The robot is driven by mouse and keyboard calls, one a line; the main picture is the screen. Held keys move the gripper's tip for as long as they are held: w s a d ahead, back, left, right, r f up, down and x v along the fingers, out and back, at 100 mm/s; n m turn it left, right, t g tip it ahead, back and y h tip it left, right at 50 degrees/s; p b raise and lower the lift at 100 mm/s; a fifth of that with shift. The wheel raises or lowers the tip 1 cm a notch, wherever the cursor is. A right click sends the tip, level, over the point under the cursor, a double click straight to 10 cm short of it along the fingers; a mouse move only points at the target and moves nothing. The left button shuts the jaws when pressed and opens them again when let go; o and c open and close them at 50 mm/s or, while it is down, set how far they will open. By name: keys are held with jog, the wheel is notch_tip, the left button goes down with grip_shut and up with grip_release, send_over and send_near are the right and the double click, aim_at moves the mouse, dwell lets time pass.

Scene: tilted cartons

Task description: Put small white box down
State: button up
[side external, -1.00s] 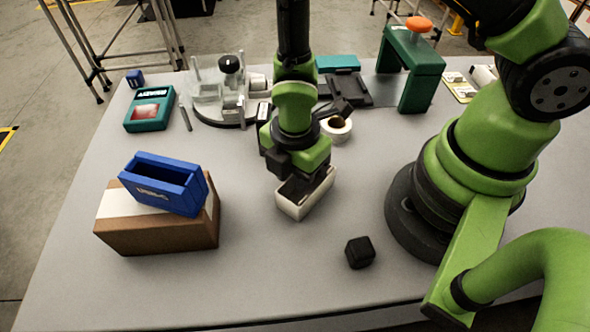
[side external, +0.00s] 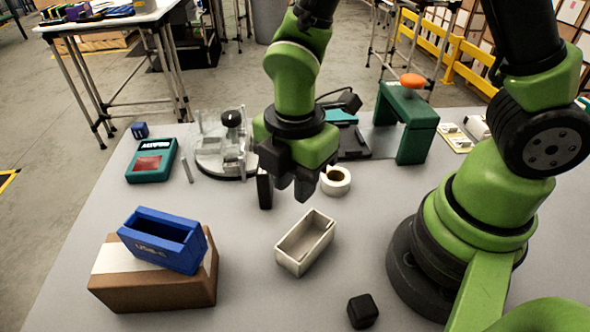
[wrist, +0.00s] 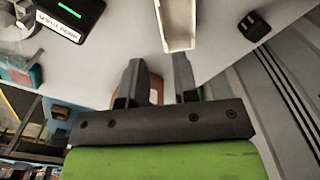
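The small white box (side external: 306,243) is an open-topped, off-white box standing on the grey table in the side external view. It also shows at the top of the wrist view (wrist: 177,25), beyond the fingertips. My gripper (side external: 289,193) is above and behind the box, apart from it. In the wrist view its two dark fingers (wrist: 155,72) are spread with nothing between them.
A blue bin (side external: 163,240) sits tilted on a brown carton (side external: 155,287) at left. A black cube (side external: 362,311) lies front right. A tape roll (side external: 336,181), a green press frame (side external: 408,122) and a teal device (side external: 151,161) stand farther back. The front middle is clear.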

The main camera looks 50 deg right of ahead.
jog(key=s+d+r+m+t+y, duration=0.1)
jog(key=s+d+r+m+t, duration=0.2)
jog(key=r+m, duration=0.6)
jog(key=s+d+r+m+t+y, duration=0.1)
jog(key=s+d+r+m+t, duration=0.3)
jog(key=r+m, duration=0.6)
jog(key=s+m, duration=0.1)
jog(key=m, duration=0.2)
